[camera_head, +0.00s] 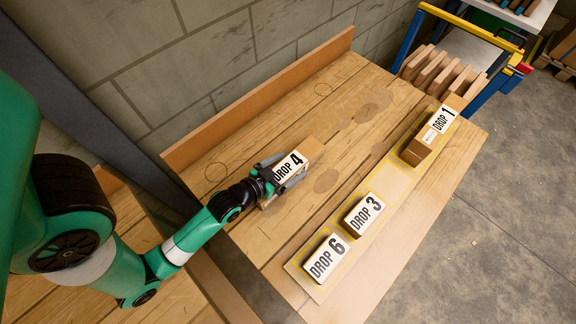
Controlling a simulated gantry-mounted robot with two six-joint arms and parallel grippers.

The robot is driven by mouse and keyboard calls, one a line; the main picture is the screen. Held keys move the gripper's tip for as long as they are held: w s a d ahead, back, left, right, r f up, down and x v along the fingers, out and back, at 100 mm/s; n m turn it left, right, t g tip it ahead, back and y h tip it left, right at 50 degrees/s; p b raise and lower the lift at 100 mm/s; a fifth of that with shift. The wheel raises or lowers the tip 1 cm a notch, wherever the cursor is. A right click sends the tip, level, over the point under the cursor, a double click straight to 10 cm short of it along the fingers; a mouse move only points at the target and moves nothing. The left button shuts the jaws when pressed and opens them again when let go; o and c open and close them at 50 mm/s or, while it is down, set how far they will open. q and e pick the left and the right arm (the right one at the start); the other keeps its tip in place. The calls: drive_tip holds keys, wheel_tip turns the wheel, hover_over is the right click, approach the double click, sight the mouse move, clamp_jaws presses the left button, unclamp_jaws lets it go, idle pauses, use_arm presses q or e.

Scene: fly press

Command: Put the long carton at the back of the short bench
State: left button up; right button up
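A brown carton marked DROP 4 (312,150) is over the bench (240,222), left of the middle and nearer the back board than the front strip. My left gripper (281,178) has its fingers on both sides of this carton and appears shut on it. I cannot tell if the carton touches the bench. Three cartons stand on the yellow-edged front strip: DROP 1 (416,150), DROP 3 (363,214) and DROP 6 (325,258). DROP 1 and DROP 4 look longer than the other two. My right gripper is not in view.
A wooden board (262,103) edges the back of the bench before a grey block wall. Faint circles (323,89) and dark stains (374,103) mark the clear bench top. A blue and yellow frame (411,42) with upright wooden slabs (437,73) stands beyond the far end.

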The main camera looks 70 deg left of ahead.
use_arm(q)
drive_tip(key=shift+s+d+r, duration=0.1)
drive_tip(key=shift+s+r, duration=0.05)
drive_tip(key=shift+r, duration=0.1)
drive_tip(key=p+v, duration=0.2)
drive_tip(key=v, duration=0.8)
drive_tip(key=shift+s+d+r+p, duration=0.1)
drive_tip(key=shift+s+d+p, duration=0.1)
drive_tip(key=shift+p, duration=0.1)
drive_tip(key=shift+s+d+r, duration=0.1)
drive_tip(key=shift+s+r, duration=0.15)
drive_tip(key=shift+s, duration=0.25)
